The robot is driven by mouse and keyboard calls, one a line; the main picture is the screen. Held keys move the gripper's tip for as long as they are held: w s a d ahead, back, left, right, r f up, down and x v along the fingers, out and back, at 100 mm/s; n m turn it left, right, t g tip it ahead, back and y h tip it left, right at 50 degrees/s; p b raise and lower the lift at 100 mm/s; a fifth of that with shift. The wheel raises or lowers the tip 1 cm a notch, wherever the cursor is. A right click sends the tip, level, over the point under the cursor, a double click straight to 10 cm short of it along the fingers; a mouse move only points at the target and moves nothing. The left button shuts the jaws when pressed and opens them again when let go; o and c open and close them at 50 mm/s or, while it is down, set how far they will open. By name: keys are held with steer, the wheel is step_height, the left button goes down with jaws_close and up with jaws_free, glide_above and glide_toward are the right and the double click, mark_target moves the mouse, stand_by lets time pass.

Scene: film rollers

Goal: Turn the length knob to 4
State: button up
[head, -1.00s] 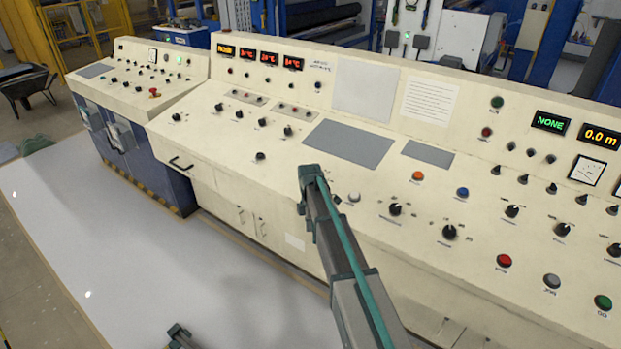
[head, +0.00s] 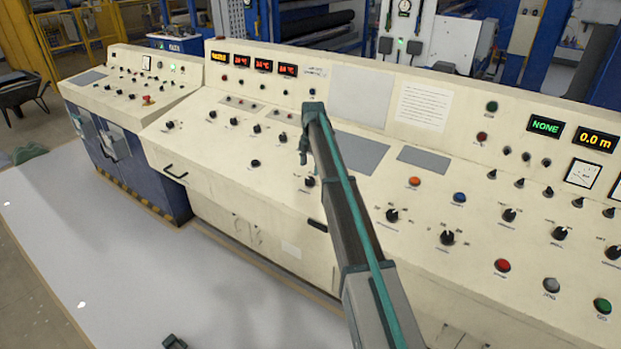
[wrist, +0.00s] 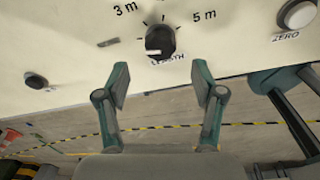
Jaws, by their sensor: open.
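The length knob (wrist: 161,40) is black and round, on the cream console. In the wrist view it sits between the printed "3 m" (wrist: 125,8) and "5 m" (wrist: 204,15), with "LENGTH" below it. A white mark shows at its lower left edge; its exact reading is hard to tell. In the head view the knob (head: 311,182) is just below the arm's end. My gripper (wrist: 161,78) is open and empty. Its two teal fingers straddle the knob's line, apart from the knob. In the head view my gripper (head: 304,152) is small and partly hidden by the arm.
The white ZERO button (wrist: 300,14) is to the right of the knob. A small dark control (wrist: 36,80) is at the left. The console front edge drops to open floor. Other knobs (head: 392,215) and buttons (head: 459,197) lie further right.

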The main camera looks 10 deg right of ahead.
mark_target(310, 179)
step_height(310, 179, down, 6)
steer(key=shift+w+a+f+p, duration=0.15)
steer(key=shift+f+p, duration=0.1)
steer(key=shift+p, duration=0.5)
steer(key=c, duration=1.1)
